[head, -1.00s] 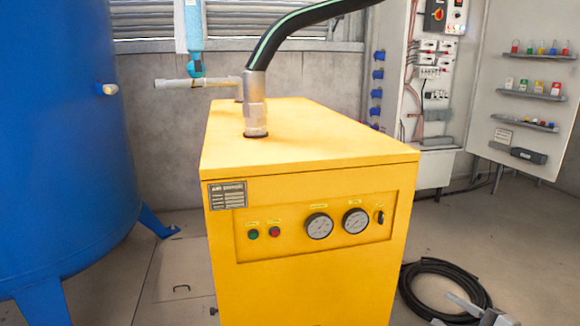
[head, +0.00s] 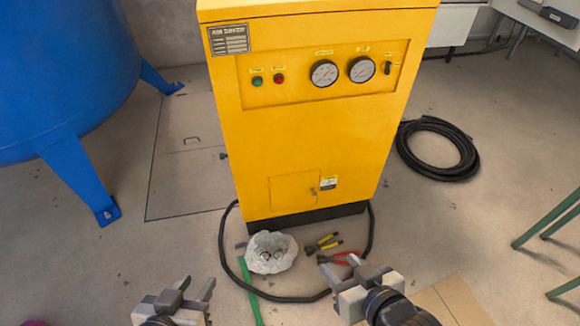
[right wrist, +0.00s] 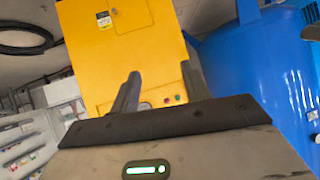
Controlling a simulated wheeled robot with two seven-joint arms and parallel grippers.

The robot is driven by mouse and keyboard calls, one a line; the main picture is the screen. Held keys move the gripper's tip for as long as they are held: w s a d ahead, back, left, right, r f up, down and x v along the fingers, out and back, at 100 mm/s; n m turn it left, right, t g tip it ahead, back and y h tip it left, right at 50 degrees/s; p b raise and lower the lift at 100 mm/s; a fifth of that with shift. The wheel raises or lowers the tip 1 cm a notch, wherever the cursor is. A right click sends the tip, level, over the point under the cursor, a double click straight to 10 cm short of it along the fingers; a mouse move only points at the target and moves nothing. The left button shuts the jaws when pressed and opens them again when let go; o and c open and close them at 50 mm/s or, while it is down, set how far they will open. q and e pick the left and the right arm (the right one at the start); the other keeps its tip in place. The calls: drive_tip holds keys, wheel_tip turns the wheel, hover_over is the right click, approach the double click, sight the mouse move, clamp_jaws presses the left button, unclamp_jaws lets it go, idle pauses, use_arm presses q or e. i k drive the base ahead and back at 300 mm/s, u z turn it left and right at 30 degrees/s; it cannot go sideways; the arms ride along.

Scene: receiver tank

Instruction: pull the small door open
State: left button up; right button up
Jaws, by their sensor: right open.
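The small door (head: 294,190) is a yellow panel low on the front of the yellow cabinet (head: 312,135). It looks shut, flush with the cabinet front. A small latch or handle (head: 313,192) sits at its right edge, beside a label. The door also shows upside down at the top of the right wrist view (right wrist: 132,14). My right gripper (head: 340,264) is open and empty, low in front of the cabinet and apart from the door. My left gripper (head: 196,284) is at the bottom left, fingers apart, empty.
A white bag (head: 270,253), pliers-like tools (head: 326,243) and a black hose (head: 230,270) lie on the floor before the cabinet. A blue tank (head: 60,80) stands left, a coiled hose (head: 460,165) right. A green-legged stand (head: 550,220) is at far right.

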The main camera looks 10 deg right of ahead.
sight(291, 191)
drive_tip(key=z, duration=0.25)
drive_tip(key=k, duration=0.35)
drive_tip(key=u, duration=1)
drive_tip(key=i, duration=1.1)
drive_tip(key=z, duration=0.75)
